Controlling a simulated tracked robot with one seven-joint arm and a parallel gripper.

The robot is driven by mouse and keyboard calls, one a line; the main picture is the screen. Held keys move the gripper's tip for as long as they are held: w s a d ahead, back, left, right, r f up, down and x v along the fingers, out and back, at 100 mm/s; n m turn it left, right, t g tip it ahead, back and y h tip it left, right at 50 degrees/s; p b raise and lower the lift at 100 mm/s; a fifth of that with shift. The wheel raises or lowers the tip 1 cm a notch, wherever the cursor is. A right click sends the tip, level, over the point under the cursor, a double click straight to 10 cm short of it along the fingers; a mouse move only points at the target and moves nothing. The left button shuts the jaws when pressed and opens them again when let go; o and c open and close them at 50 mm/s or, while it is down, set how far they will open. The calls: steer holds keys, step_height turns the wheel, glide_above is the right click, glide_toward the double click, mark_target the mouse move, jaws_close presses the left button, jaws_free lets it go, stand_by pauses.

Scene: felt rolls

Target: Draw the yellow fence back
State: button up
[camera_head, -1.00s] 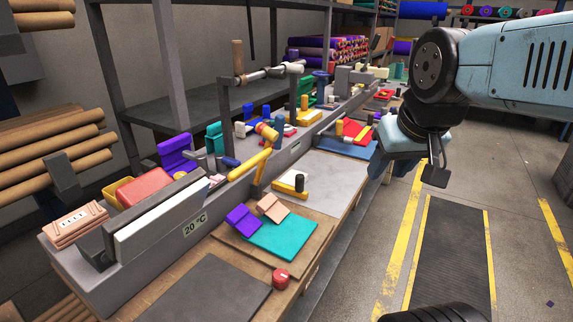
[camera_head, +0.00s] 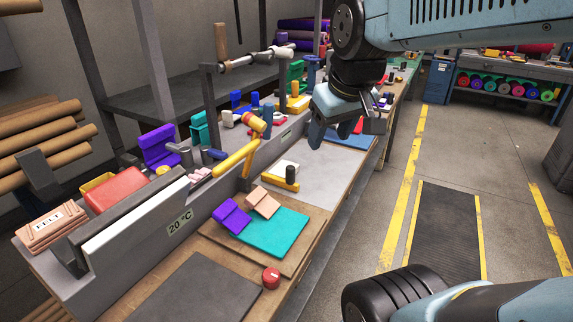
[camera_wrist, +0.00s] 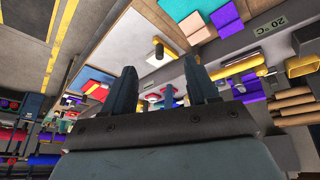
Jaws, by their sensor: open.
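A low yellow piece (camera_head: 280,184) with a dark upright knob lies on the pale board of the bench; a white block sits behind it. It seems to be the yellow fence, and it also shows near the top of the wrist view (camera_wrist: 158,42). A slanted yellow bar (camera_head: 237,158) stands left of it at the grey rail. My gripper (camera_head: 346,124) is open and empty, above the bench to the right of and beyond the yellow piece, touching nothing. In the wrist view its two fingers (camera_wrist: 160,85) are spread apart.
A teal felt sheet (camera_head: 275,238) with purple and peach pieces lies nearer on the bench. A red knob (camera_head: 271,277) sits at the front edge. A grey rail (camera_head: 180,222) runs along the bench's left. The pale board (camera_head: 325,160) has bare room. Floor lies open at right.

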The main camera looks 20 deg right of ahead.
steer(key=w+f+n+g, duration=0.25)
steer(key=w+n, duration=0.55)
steer(key=w, duration=0.5)
steer(key=n+g, duration=0.3)
steer(key=n, duration=0.5)
glide_above(291, 167)
step_height(291, 167, down, 9)
steer(key=shift+t, duration=0.25)
step_height(291, 167, down, 13)
steer(key=shift+f, duration=0.15)
jaws_close()
